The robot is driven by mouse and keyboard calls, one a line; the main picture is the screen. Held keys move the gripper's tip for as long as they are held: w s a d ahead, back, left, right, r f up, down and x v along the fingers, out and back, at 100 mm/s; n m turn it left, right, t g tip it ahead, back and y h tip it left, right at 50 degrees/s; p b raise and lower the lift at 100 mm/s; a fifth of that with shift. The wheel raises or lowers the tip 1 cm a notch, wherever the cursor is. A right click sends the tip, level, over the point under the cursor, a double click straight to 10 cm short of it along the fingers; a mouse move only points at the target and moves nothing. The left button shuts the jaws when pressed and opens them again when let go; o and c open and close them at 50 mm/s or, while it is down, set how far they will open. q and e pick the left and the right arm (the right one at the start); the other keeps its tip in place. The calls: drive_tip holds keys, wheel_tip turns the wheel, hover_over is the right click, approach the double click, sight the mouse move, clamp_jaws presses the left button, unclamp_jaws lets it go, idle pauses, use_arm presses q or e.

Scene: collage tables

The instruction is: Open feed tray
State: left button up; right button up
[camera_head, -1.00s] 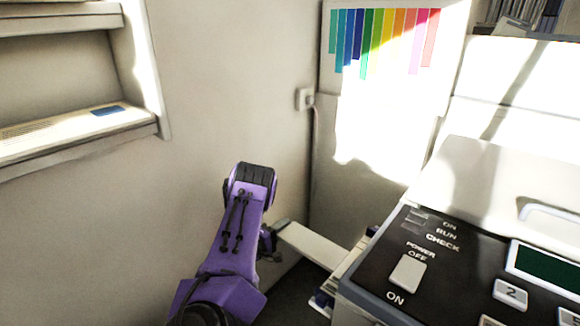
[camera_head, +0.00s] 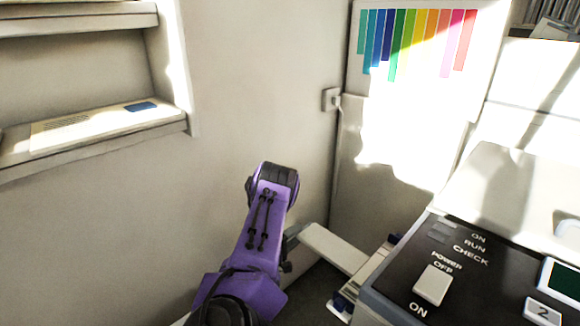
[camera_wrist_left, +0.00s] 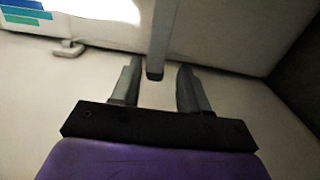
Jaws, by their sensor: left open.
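A long pale bar (camera_head: 333,247), which looks like part of the feed tray, sticks out from the left side of the machine (camera_head: 398,288) in the head view. My left gripper (camera_head: 291,242) is at the bar's outer end, mostly hidden behind my purple arm. In the left wrist view the gripper (camera_wrist_left: 158,72) is open. The bar (camera_wrist_left: 161,30) comes down from the top, and its dark end lies between the two fingertips, with a gap on each side. Whether a finger touches it I cannot tell. My right gripper is out of view.
The machine's dark panel has a power switch (camera_head: 433,285). A wall (camera_head: 250,110) stands close behind my left arm, with a shelf (camera_head: 100,135) at the left. A colour chart (camera_head: 415,45) hangs at the back.

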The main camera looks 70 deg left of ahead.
use_arm(q)
drive_tip(key=v, duration=0.6)
drive_tip(key=shift+w+d, duration=0.1)
idle(0.4)
drive_tip(key=x, duration=1)
drive_tip(key=shift+b, duration=0.35)
